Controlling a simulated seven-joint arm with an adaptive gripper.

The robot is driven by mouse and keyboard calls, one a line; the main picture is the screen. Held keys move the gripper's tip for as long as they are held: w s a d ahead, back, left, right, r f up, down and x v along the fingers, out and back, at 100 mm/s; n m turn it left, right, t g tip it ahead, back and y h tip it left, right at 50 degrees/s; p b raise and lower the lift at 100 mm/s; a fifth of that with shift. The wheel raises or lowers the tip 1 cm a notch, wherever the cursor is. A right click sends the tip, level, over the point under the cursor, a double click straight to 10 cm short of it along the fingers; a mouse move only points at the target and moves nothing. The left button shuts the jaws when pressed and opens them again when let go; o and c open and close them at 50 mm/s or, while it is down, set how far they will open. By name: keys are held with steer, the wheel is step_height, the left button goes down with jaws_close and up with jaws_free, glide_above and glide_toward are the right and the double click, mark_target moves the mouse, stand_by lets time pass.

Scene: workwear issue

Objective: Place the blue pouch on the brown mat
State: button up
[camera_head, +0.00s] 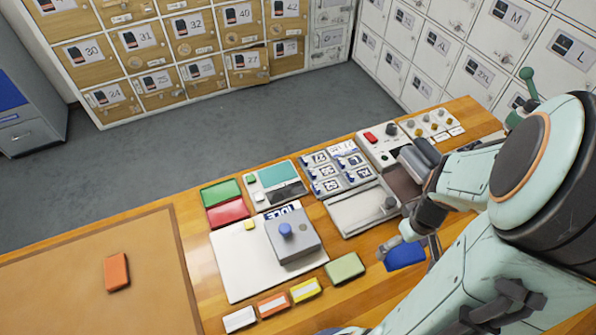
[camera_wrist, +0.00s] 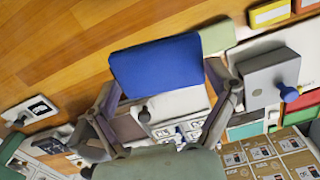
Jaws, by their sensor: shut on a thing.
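The blue pouch (camera_head: 405,257) is between the fingers of my gripper (camera_head: 411,241), at the wooden counter's near side right of centre. It fills the upper middle of the wrist view (camera_wrist: 158,65), with a finger at each side. My gripper is shut on it. I cannot tell whether the pouch touches the counter or hangs just above it. The brown mat (camera_head: 60,295) lies flat at the far left of the counter, well away from my gripper. An orange block (camera_head: 117,271) lies on the mat.
A green pouch (camera_head: 344,268) lies just left of the blue one. A white board (camera_head: 231,262) with a grey stamp-like box (camera_head: 292,240) stands between my gripper and the mat. Several small coloured blocks line its front edge. A grey tray (camera_head: 362,207) lies behind my gripper.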

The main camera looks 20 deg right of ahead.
steer(key=shift+w+a+n, duration=0.4)
steer(key=shift+w+a, duration=0.2)
steer(key=shift+w, duration=0.35)
steer(key=c, duration=0.8)
steer(key=w+a+n, duration=0.1)
steer(key=w+a, duration=0.1)
steer(key=a, duration=0.1)
steer(key=w+a+n, duration=0.2)
steer(key=w+a, duration=0.1)
steer(key=shift+w+r, duration=0.15)
steer(key=shift+w, duration=0.15)
jaws_close()
steer(key=w+a+n, duration=0.2)
steer(key=a+n, duration=0.8)
steer(key=a, duration=1.3)
steer(key=s+a+n, duration=0.6)
steer(key=s+a, duration=0.2)
steer(key=a, duration=0.1)
steer(key=shift+s+a, duration=0.35)
steer(key=shift+s, duration=0.05)
